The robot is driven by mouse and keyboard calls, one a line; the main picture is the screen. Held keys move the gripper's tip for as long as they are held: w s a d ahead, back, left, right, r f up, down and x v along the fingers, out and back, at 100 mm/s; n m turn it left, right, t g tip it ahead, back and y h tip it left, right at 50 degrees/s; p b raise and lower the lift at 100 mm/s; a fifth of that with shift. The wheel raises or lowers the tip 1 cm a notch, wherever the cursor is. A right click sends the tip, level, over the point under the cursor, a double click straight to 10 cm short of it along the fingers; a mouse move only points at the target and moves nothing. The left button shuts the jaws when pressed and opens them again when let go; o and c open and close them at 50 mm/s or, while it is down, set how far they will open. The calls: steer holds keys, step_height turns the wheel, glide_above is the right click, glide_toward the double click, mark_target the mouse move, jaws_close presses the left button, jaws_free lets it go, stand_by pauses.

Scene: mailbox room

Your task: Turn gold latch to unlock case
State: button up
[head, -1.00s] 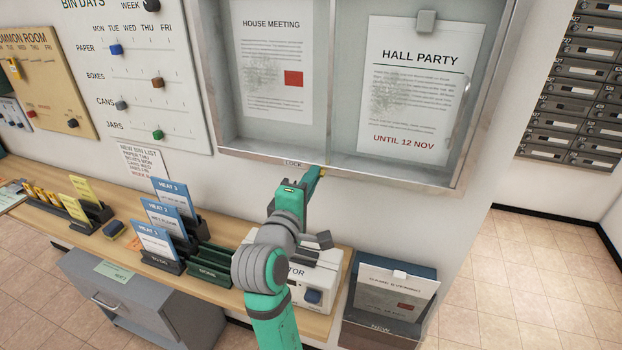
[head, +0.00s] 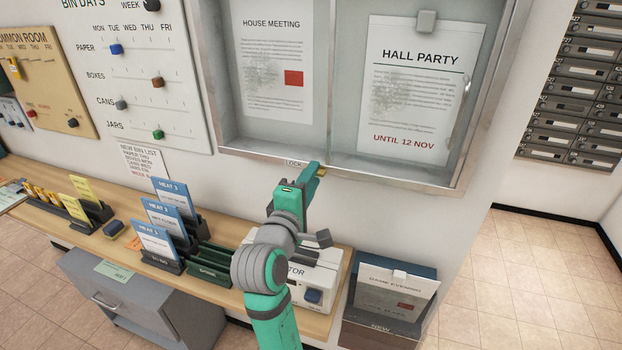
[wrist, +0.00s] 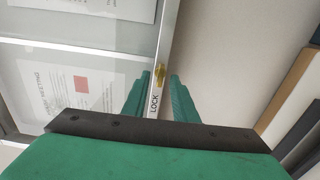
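The case (head: 270,152) is a metal-framed glass cabinet on the wall with papers inside. Its lower frame carries a "LOCK" label, which also shows in the wrist view. The small gold latch (wrist: 162,77) sits on this frame, just beyond the label. In the head view the latch (head: 321,171) shows only as a bit of gold past my gripper's tip. My green gripper (head: 314,168) is up at the lower frame. In the wrist view its two fingers (wrist: 162,80) are apart, with the latch in line with the gap. Contact with the latch cannot be told.
Below is a wooden shelf (head: 60,222) with blue-card holders (head: 163,220), green trays (head: 212,262) and a white box (head: 325,275). A dark leaflet box (head: 390,310) stands at its right end. Pinboards hang left of the case; metal mailboxes (head: 580,90) are at far right.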

steer(key=shift+s+a, duration=0.1)
steer(key=v, duration=1)
steer(key=shift+s, duration=0.35)
steer(key=shift+a, duration=0.15)
